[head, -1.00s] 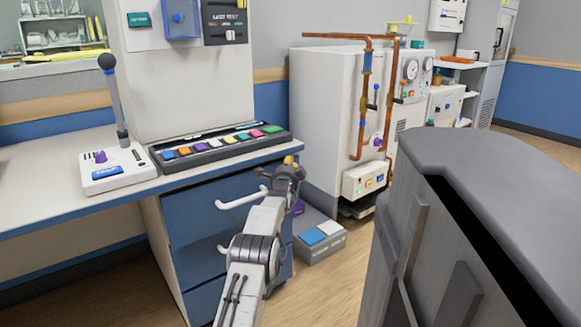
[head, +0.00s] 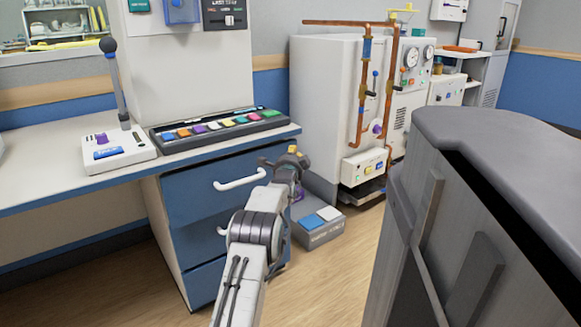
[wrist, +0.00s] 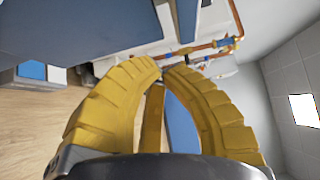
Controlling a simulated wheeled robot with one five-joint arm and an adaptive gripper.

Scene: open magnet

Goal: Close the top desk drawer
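The desk's top drawer (head: 205,197) has a blue front with a white bar handle (head: 238,181), in the head view. I cannot tell how far the drawer stands out from the desk. My gripper (head: 290,157) is to the right of the handle, near the drawer's right end; I see no contact with the handle. In the wrist view, my gripper's yellow ribbed fingers (wrist: 162,68) have a narrow gap between their tips, with nothing held. A blue surface shows through the gap. My arm hides part of the lower drawers.
The white desktop (head: 50,150) holds a lever box (head: 118,150) and a tray of coloured keys (head: 215,128). A grey pedal box (head: 318,228) is on the floor right of the drawers. A white piped cabinet (head: 325,100) stands behind. Bare floor (head: 330,285) lies in front.

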